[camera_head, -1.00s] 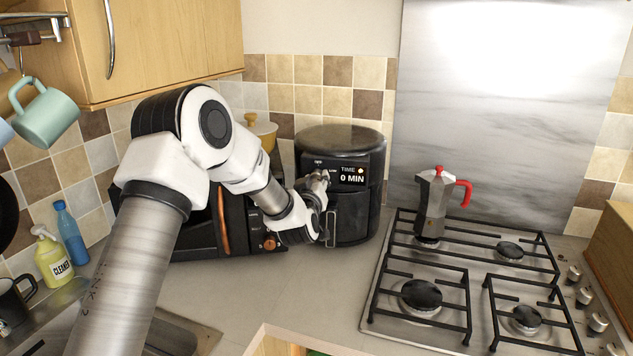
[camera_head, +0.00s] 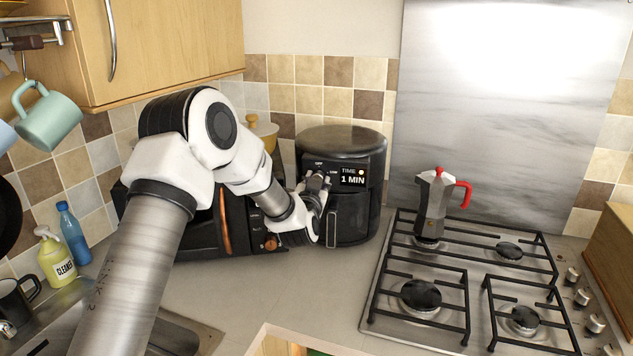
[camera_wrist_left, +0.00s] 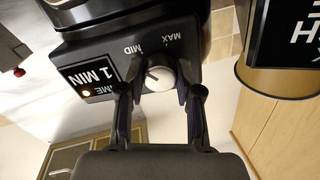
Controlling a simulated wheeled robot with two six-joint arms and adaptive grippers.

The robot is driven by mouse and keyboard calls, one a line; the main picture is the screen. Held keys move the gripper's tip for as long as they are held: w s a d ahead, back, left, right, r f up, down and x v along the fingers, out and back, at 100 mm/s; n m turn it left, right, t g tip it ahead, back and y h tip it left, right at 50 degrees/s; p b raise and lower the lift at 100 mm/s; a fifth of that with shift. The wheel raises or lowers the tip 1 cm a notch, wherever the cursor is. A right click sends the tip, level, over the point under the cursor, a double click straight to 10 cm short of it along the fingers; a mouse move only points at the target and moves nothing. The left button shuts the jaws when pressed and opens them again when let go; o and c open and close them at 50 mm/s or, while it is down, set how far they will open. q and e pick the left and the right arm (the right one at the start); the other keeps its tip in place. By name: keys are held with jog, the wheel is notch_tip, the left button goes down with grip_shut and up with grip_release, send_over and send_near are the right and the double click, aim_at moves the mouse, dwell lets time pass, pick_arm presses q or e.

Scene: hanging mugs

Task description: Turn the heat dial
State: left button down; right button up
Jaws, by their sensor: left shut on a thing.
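A black cylindrical air fryer (camera_head: 341,142) stands on the counter against the tiled wall. Its display (camera_head: 353,177) reads 1 MIN with a small lit light; the display also shows in the left wrist view (camera_wrist_left: 92,77). The light-coloured heat dial (camera_wrist_left: 158,75) has MID and MAX printed around it and a dark pointer line on its face. My left gripper (camera_head: 318,183) is at the front panel, shut on the dial. In the left wrist view its two fingers (camera_wrist_left: 159,82) sit on either side of the dial. My right gripper is not in view.
A black appliance (camera_head: 190,225) stands left of the fryer behind my left arm. A moka pot (camera_head: 432,205) stands on the gas hob (camera_head: 400,325) at the right. Cleaner (camera_head: 56,258) and a blue bottle (camera_head: 73,234) are at the left. Counter before the fryer is clear.

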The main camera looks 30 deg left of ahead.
pick_arm(q)
jog(key=shift+r, duration=0.25)
jog(key=c, duration=0.8)
grip_release()
jog(key=shift+f, duration=0.15)
jog(key=shift+o, duration=0.2)
jog(key=v, duration=1.2)
